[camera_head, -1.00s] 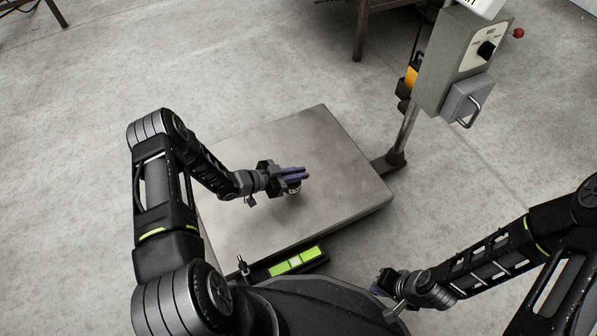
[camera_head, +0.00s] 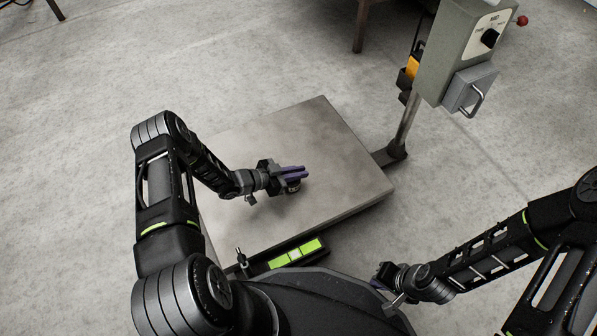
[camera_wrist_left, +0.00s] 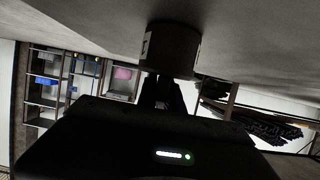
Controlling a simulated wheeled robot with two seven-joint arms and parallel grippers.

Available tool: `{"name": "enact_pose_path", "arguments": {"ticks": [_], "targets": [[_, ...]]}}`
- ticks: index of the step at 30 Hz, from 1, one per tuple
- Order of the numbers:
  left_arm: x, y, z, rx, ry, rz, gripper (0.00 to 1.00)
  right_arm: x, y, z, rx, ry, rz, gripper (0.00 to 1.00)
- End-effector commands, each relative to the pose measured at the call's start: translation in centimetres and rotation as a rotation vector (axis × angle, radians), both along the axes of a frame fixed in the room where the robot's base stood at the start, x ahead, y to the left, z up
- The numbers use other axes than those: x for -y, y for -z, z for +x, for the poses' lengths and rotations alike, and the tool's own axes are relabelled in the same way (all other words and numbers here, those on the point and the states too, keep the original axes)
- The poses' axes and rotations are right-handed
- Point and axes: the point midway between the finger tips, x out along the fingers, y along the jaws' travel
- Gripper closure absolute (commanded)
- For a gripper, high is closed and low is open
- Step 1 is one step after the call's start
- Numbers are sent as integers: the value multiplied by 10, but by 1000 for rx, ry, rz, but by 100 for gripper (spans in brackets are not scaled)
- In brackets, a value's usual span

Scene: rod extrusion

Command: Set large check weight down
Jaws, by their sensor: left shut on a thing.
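The large check weight (camera_wrist_left: 172,48) is a dark, short cylinder with a pale label at its side. In the left wrist view, which looks upside down, its far end meets or nearly meets the metal plate; I cannot tell if it bears on it. My left gripper (camera_head: 291,171) has purple fingers and is shut on the weight, which shows just below them in the head view (camera_head: 294,187), over the middle of the plate. The fingers hide part of it. My right gripper (camera_head: 384,272) is low at the right, off the plate; its jaw opening is unclear.
The square metal scale platform (camera_head: 340,160) is bare around the weight. A post (camera_head: 405,125) with a grey control box (camera_head: 465,50) stands at its right corner.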

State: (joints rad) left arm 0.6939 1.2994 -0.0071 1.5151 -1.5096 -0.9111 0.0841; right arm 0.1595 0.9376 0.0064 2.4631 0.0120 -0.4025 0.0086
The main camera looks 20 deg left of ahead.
Motion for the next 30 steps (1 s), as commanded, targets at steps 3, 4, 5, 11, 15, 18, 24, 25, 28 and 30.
{"name": "enact_pose_path", "arguments": {"ticks": [3, 4, 5, 11, 15, 18, 24, 25, 28, 30], "targets": [[0, 0, 0, 0, 0, 0, 81, 0, 0, 0, 0, 0, 0, 100], [0, 0, 0, 0, 0, 0, 79, 0, 0, 0, 0, 0, 0, 100], [0, 0, 0, 0, 0, 0, 76, 0, 0, 0, 0, 0, 0, 100], [0, 0, 0, 0, 0, 0, 67, 0, 0, 0, 0, 0, 0, 100], [0, 0, 0, 0, 0, 0, 67, 0, 0, 0, 0, 0, 0, 100], [0, -3, 0, 0, 0, 0, 67, 0, -3, 0, 0, 0, 0, 100], [-12, -12, -13, -3, -2, 1, 67, 0, -12, -2, -3, -2, 1, 100], [-15, -15, -16, -2, -2, 1, 67, 0, -14, -2, -4, -3, 1, 100], [-28, -22, -30, -3, -3, 1, 67, 0, -21, -3, -7, -4, 1, 100], [-38, -29, -40, -3, -4, 1, 67, 0, -26, -4, -9, -4, 2, 100]]}}
